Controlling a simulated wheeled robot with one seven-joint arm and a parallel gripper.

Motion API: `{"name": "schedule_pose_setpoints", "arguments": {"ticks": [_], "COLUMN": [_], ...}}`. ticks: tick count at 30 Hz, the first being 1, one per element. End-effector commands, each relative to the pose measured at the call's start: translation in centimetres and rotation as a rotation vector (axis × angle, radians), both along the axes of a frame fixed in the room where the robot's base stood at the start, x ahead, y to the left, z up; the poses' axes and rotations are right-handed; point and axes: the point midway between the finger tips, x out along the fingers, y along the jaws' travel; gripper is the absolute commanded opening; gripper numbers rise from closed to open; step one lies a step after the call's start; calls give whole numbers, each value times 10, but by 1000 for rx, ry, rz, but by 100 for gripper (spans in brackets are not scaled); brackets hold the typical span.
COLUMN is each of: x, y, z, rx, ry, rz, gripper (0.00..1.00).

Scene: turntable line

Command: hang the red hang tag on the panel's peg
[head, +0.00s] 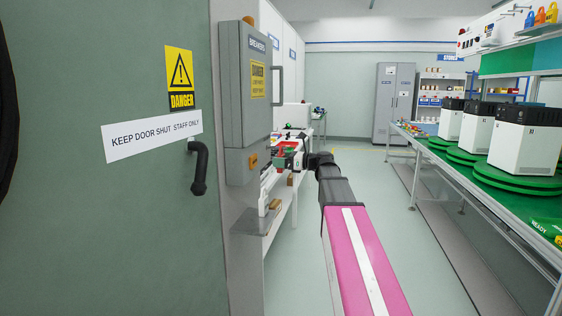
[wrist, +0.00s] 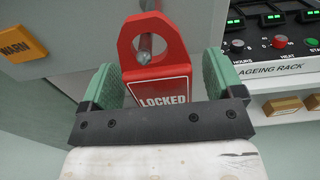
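The red hang tag (wrist: 162,72), marked LOCKED, stands between my gripper's two green finger pads in the wrist view. A gap shows between the tag and the right pad, and the left pad is close to its edge. My gripper (wrist: 163,75) looks open around the tag. The grey metal peg (wrist: 145,47) shows inside the tag's round hole, with its tip towards the camera. I cannot tell how far it comes through. In the head view my gripper (head: 283,157) is beside the grey breaker panel (head: 244,100), small and partly hidden; the tag is hard to make out there.
The ageing rack (wrist: 280,68) with knobs and green displays is at the right of the wrist view. A green door (head: 110,220) with a handle stands left of the panel. A green-topped line (head: 465,175) with white machines is at the right. The floor between is clear.

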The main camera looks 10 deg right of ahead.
Motion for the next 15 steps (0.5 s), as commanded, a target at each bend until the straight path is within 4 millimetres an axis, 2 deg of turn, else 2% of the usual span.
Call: {"name": "schedule_pose_setpoints", "arguments": {"ticks": [8,11,15], "x": [-1,-4,-13], "y": [-2,-10,-31], "z": [0,0,0], "rx": [0,0,0], "ry": [0,0,0], "rz": [-1,-2,-3], "gripper": [87,87,87]}}
